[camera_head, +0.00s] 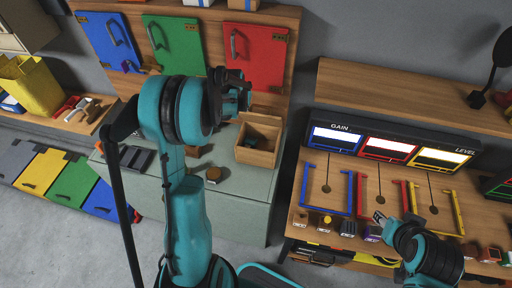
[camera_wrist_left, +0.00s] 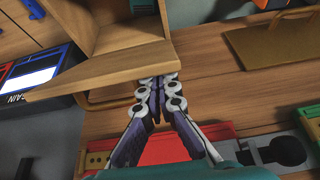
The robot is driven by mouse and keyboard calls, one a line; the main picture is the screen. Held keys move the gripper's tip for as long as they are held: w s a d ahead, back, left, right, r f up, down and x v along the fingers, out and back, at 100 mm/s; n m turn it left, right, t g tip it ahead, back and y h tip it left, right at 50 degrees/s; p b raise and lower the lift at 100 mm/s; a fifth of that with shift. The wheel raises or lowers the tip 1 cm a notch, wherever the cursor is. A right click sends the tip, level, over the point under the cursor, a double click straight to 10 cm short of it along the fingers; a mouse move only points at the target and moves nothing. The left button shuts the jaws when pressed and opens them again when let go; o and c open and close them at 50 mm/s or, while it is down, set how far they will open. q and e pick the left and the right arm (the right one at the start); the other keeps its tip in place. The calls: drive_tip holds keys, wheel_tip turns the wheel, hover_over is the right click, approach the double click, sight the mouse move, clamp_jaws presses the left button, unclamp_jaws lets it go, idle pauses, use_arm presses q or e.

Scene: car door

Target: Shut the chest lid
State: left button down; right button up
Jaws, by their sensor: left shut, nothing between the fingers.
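A small wooden chest (camera_head: 259,142) stands open on the pale green cabinet in the head view; I can see into its inside. Its lid cannot be told clearly from its walls. In the left wrist view an open wooden box (camera_wrist_left: 118,28), apparently the chest, fills the top left, with a flat wooden board (camera_wrist_left: 95,78) along its near side. My left gripper (camera_head: 240,88) shows above and left of the chest in the head view. In the wrist view it (camera_wrist_left: 158,82) is shut and empty, its tips close to the board's edge; contact cannot be told. My right gripper (camera_head: 378,217) is over the right-hand bench.
Blue, green and red door panels (camera_head: 257,55) stand on a wooden board behind the chest. A brown knob (camera_head: 213,174) and dark blocks (camera_head: 136,158) are on the cabinet (camera_head: 238,206). A gauge panel (camera_head: 388,146) stands on the right bench.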

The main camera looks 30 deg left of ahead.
sight(243, 115)
use_arm(q)
drive_tip(key=shift+s+f, duration=0.1)
drive_tip(key=shift+s, duration=0.1)
drive_tip(key=shift+s+d+f+b, duration=0.15)
drive_tip(key=shift+s+f+b, duration=0.3)
drive_tip(key=shift+s, duration=0.1)
drive_tip(key=shift+s+d+f+b, duration=0.15)
drive_tip(key=shift+s+f+b, duration=0.2)
drive_tip(key=shift+s, duration=0.5)
drive_tip(key=shift+f, duration=0.1)
drive_tip(key=shift+s+d+f+b, duration=0.15)
drive_tip(key=shift+s+f+b, duration=0.4)
drive_tip(key=shift+f+b, duration=0.15)
drive_tip(key=shift+s+d+f+b, duration=0.15)
drive_tip(key=shift+s+f+b, duration=0.4)
drive_tip(key=shift+b, duration=0.15)
